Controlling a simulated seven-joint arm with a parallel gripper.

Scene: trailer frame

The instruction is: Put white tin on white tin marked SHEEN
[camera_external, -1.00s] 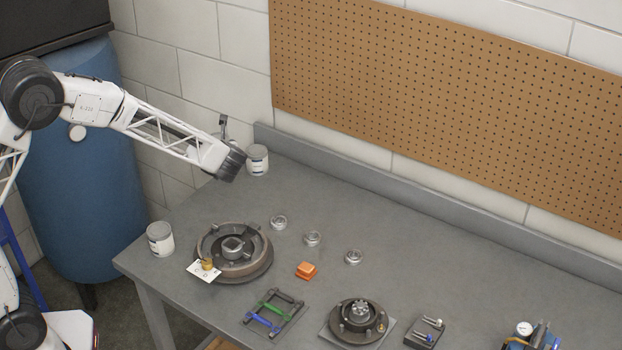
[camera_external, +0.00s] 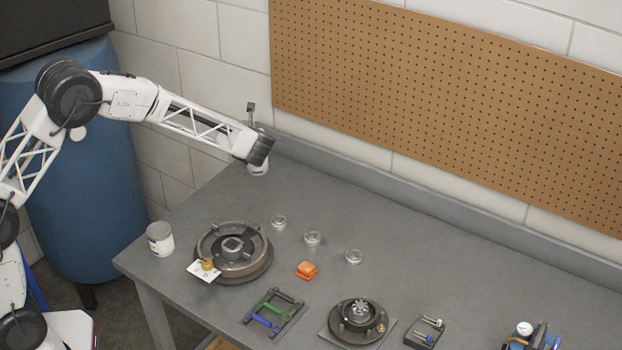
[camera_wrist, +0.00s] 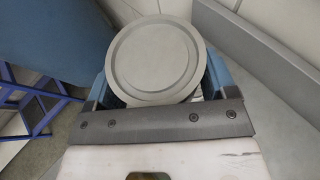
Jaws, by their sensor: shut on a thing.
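A white tin (camera_external: 257,169) with a grey lid stands at the back left corner of the workbench, partly hidden behind the dark end of my arm. My gripper (camera_wrist: 157,82) is shut on this tin, with one blue-sided finger on each side. Its round grey lid shows in the wrist view (camera_wrist: 151,57). In the external view the fingers are hidden, and the tin's base still appears to be at bench level. Another white tin (camera_external: 160,239) stands upright at the bench's left edge. I cannot read the marking on either tin.
The grey workbench (camera_external: 420,265) holds a large round metal part (camera_external: 262,262) right of the left tin, with a white card (camera_external: 200,272) at its edge. Several small metal pieces and an orange block (camera_external: 306,270) lie further right. A pegboard wall stands behind.

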